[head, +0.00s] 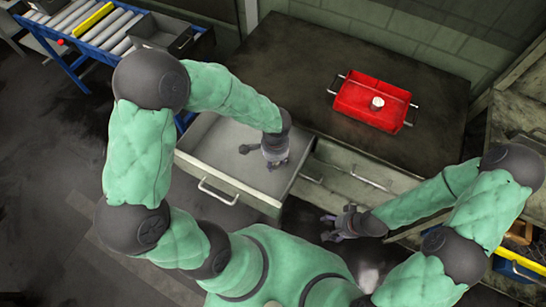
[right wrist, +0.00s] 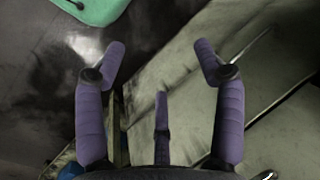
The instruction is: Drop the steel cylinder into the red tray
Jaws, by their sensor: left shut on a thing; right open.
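The red tray (head: 349,101) lies on the dark bench top at the upper right in the head view. A small pale grey steel cylinder (head: 377,103) stands upright inside it. My left gripper (head: 273,163) points down into the open drawer (head: 212,153), left of and nearer than the tray. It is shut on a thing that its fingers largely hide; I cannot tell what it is. My right gripper (head: 335,225) is open and empty in front of the bench. Its spread fingers also show in the right wrist view (right wrist: 163,75), with nothing between them.
The dark bench top (head: 285,70) is bare around the tray. The drawer stands pulled out with a bar handle (head: 217,193) in front. A roller conveyor (head: 95,35) with a yellow bar is at the upper left. A shelf unit stands at the right edge.

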